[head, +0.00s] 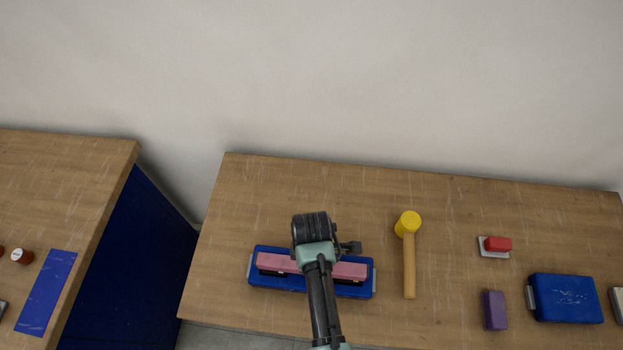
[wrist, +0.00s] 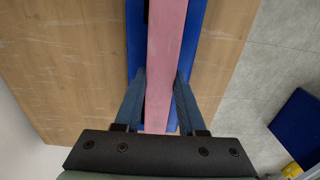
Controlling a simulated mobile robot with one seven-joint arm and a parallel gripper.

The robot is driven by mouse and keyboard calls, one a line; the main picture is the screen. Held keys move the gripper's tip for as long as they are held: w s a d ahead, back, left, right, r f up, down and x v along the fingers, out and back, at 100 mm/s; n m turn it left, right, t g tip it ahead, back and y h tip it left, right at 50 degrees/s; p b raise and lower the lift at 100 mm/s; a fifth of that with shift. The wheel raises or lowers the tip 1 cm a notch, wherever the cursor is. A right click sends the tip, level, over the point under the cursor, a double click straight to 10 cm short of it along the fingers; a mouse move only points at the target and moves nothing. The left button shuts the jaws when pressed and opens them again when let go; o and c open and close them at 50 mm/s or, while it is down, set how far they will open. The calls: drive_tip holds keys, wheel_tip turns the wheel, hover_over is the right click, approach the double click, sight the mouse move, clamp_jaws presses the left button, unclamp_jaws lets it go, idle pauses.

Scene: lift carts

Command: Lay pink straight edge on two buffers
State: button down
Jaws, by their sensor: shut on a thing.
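The pink straight edge (head: 350,270) is a long bar lying along a blue holder (head: 295,283) on the right-hand table. My gripper (wrist: 160,98) is shut on the straight edge, one finger on each side of it in the wrist view (wrist: 168,50). I cannot tell whether the bar rests in the holder or is slightly raised. In the head view my arm covers the bar's middle and the fingertips. On the left table a short red-brown cylinder with a pale top (head: 22,256) looks like a buffer; another (head: 2,251) is cut off by the picture's edge.
A blue strip (head: 46,292) lies near the cylinders on the left table. A gap separates the tables. Right of my arm are a yellow mallet (head: 408,250), a red block on a grey plate (head: 497,244), a purple block (head: 494,309) and a blue case (head: 566,298).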

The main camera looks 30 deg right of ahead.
drive_tip(key=shift+f+b, duration=0.45)
drive_tip(key=shift+f, duration=0.2)
idle(0.3)
drive_tip(key=shift+c, duration=2.1)
unclamp_jaws()
wheel_tip(320, 180, up, 13)
drive_tip(key=b, duration=0.2)
